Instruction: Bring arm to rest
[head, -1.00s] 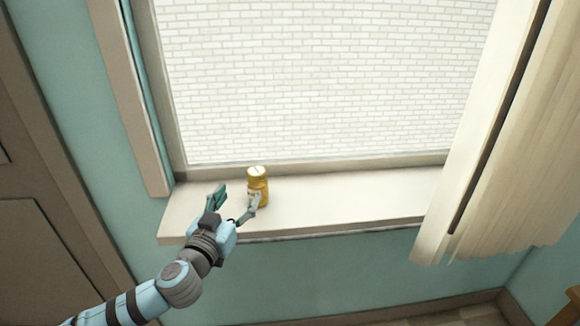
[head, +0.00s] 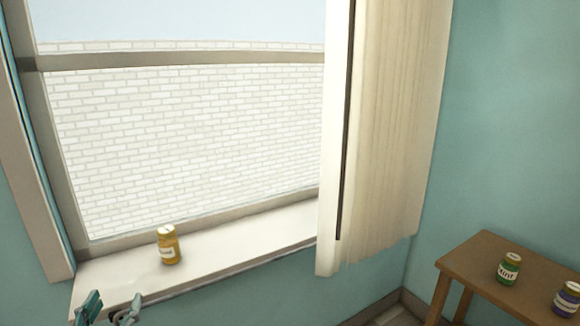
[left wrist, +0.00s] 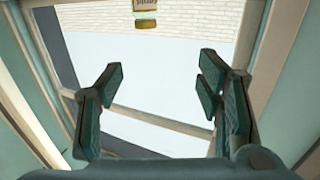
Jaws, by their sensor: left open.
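My left gripper (head: 108,312) shows at the bottom left of the head view, in front of the windowsill, with its fingers apart and nothing between them. In the left wrist view its fingers (left wrist: 160,85) are spread wide and empty. A yellow jar (head: 168,246) with a pale lid and label stands upright on the windowsill (head: 235,243), apart from the gripper. The jar also shows at the top of the left wrist view (left wrist: 145,12), beyond the fingertips. My right gripper is in neither view.
A wooden table (head: 470,262) stands at the right, bearing a green-labelled jar (head: 508,268) and a purple-labelled jar (head: 566,299). A cream curtain (head: 385,130) hangs at the right side of the window. The sill right of the yellow jar is clear.

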